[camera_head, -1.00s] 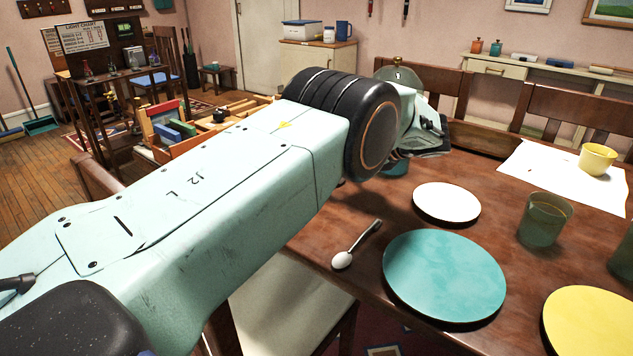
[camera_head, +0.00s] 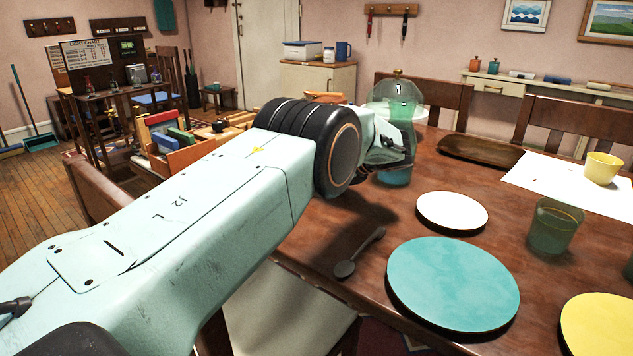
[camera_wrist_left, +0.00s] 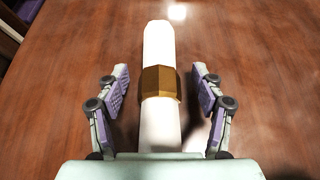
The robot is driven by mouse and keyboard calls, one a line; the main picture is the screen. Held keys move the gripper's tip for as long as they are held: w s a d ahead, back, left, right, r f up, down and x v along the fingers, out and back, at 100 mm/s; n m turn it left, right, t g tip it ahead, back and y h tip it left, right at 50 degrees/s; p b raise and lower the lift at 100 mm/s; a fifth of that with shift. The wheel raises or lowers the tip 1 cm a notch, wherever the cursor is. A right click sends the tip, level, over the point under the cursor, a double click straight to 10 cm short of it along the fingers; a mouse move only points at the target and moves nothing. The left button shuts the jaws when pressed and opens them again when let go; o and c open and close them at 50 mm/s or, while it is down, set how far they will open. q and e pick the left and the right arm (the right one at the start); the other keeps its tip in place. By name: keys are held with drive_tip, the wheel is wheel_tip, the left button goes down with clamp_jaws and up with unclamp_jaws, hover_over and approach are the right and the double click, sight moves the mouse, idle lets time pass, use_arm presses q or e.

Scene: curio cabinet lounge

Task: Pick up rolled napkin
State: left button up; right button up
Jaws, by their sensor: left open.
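The rolled napkin (camera_wrist_left: 158,45) is a white roll with a brown-gold band (camera_wrist_left: 160,83) around its middle. It lies on the wooden table in the left wrist view, lengthwise up the picture. My left gripper (camera_wrist_left: 160,71) is open, with one finger on each side of the roll near the band. A gap shows between each finger and the napkin. The napkin's near end is hidden behind the gripper body. In the head view my left arm hides the napkin and the fingers. My right gripper is not in view.
The dining table (camera_head: 295,245) holds a spoon (camera_head: 358,254), white plate (camera_head: 452,210), teal plate (camera_head: 453,283), yellow plate (camera_head: 600,328) and green glass (camera_head: 555,228). A glass dome (camera_head: 398,88) and brown tray (camera_head: 480,152) stand beyond my wrist. Chairs line the far side.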

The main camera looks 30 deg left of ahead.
use_arm(q)
drive_tip(key=shift+s+d+r, duration=0.1)
drive_tip(key=shift+r, duration=0.15)
drive_tip(key=shift+c, duration=1.1)
drive_tip(key=shift+f, duration=0.1)
drive_tip(key=c, duration=1)
